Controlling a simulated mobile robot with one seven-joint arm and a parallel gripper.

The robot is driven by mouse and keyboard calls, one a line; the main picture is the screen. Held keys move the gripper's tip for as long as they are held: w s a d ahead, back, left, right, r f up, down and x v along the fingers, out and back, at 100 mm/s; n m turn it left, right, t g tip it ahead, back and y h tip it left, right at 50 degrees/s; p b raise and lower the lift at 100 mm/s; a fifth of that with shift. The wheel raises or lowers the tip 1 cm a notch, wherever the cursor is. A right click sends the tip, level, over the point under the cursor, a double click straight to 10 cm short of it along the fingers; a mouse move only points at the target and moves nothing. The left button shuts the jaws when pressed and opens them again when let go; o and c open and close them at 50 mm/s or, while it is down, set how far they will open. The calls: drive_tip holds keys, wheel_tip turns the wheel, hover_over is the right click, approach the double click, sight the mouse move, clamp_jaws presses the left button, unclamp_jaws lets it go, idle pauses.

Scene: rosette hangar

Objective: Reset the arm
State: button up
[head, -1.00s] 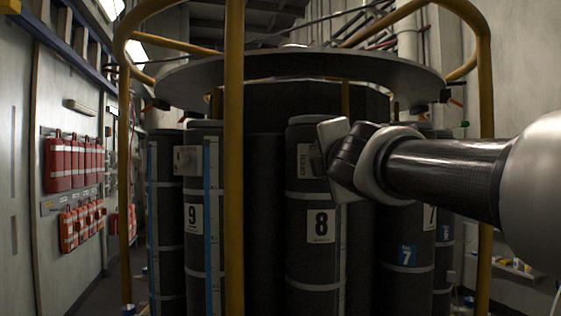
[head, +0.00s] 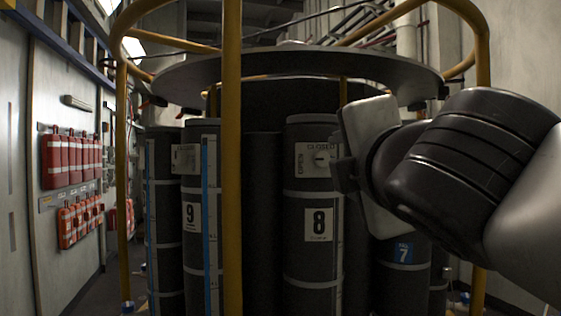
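My arm reaches in from the right in the head view, in front of the rosette of dark bottles. My gripper (head: 345,170) is at the arm's end, seen from behind and side, a little right of the bottle marked 8 (head: 319,225). Its fingers are mostly hidden, so I cannot tell whether they are open or shut. A white plate with a knob (head: 320,158), marked OPEN and CLOSED, sits on bottle 8 near its top. The gripper appears apart from the knob.
A yellow frame post (head: 232,200) stands in front, and another post (head: 484,130) runs behind the arm. A round grey plate (head: 300,65) lies above the bottles. Bottle 9 (head: 191,250) is at left. Red packs (head: 70,160) hang on the left wall.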

idle(0.4)
drive_tip(key=s+d+f+m+g+h+p, duration=0.1)
drive_tip(key=d+f+m+g+p, duration=0.2)
drive_tip(key=f+m, duration=0.45)
drive_tip(key=s+d+f+m+g+h+p, duration=0.15)
drive_tip(key=f+m+g, duration=0.3)
drive_tip(key=f, duration=0.65)
drive_tip(key=s+a+f+m+g+y+p, duration=0.1)
drive_tip(key=s+f+m+g+y, duration=0.1)
drive_tip(key=s+f+m+g, duration=0.3)
drive_tip(key=s+f+m, duration=0.3)
drive_tip(key=s+f, duration=0.1)
drive_tip(key=f, duration=0.3)
drive_tip(key=shift+a+m, duration=0.2)
drive_tip(key=shift+m, duration=0.2)
drive_tip(key=shift+y, duration=0.25)
